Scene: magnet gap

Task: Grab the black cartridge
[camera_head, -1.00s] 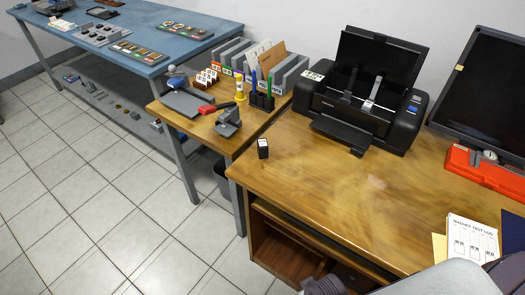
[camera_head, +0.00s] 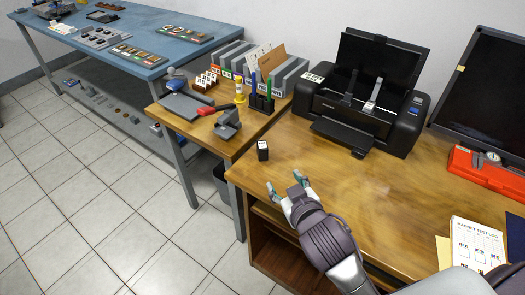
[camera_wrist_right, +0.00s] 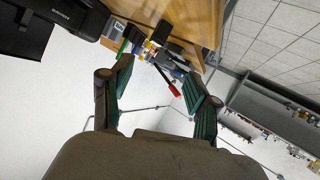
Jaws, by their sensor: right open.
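The black cartridge (camera_head: 262,151), a small dark block with a pale label, stands upright on the wooden desk near its left edge, left of the printer. My right gripper (camera_head: 284,182) is open and empty over the front left part of the desk, a short way nearer than the cartridge and apart from it. Its fingers point toward the back of the desk. In the right wrist view my open gripper (camera_wrist_right: 158,70) shows both spread fingers; I cannot clearly pick out the cartridge among the dark shapes there. My left gripper is not in view.
A black printer (camera_head: 367,95) stands behind and right of the cartridge. A side table holds a red-handled tool (camera_head: 213,108), a pen holder (camera_head: 262,103) and grey files (camera_head: 290,76). A red case (camera_head: 487,174) and papers (camera_head: 476,241) lie at right. The desk's middle is clear.

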